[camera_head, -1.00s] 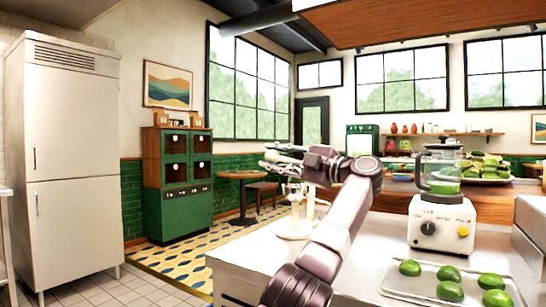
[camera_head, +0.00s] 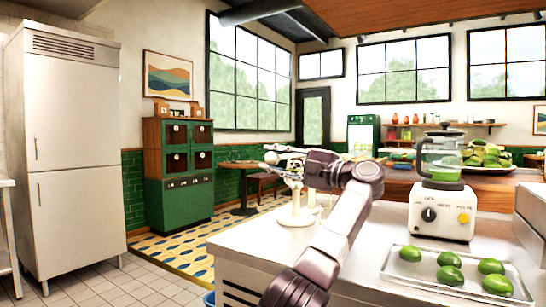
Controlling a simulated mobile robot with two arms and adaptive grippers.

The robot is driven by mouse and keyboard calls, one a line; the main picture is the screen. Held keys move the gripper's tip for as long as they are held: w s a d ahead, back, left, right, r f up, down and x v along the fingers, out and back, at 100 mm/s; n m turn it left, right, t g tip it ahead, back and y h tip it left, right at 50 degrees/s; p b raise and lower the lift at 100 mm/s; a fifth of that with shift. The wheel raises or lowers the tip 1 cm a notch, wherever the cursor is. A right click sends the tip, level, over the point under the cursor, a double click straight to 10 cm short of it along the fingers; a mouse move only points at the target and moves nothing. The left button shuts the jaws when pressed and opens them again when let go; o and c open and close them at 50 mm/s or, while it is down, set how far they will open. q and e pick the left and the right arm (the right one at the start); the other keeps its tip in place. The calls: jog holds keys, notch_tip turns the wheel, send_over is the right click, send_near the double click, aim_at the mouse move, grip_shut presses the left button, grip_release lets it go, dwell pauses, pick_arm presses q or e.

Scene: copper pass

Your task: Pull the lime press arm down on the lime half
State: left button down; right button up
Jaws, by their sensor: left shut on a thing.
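The white lime press (camera_head: 297,216) stands at the near left end of the counter, partly behind my left arm. My left gripper (camera_head: 278,157) is at the top of the press, shut on what looks like the press arm. The fingers and the press arm overlap in the picture, so the exact grip is hard to make out. I cannot make out the lime half in the press. My right gripper is not in view.
A tray (camera_head: 398,262) with several green limes (camera_head: 449,275) lies at the front right of the counter (camera_head: 262,248). A white blender (camera_head: 443,205) stands behind it. A plate of green food sits farther back. The counter left of the blender is mostly clear.

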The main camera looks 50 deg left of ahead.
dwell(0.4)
pick_arm(q)
jog(key=c, duration=1.5)
grip_release()
jog(key=shift+s, duration=0.15)
jog(key=shift+c, duration=0.2)
jog(key=v, duration=1.2)
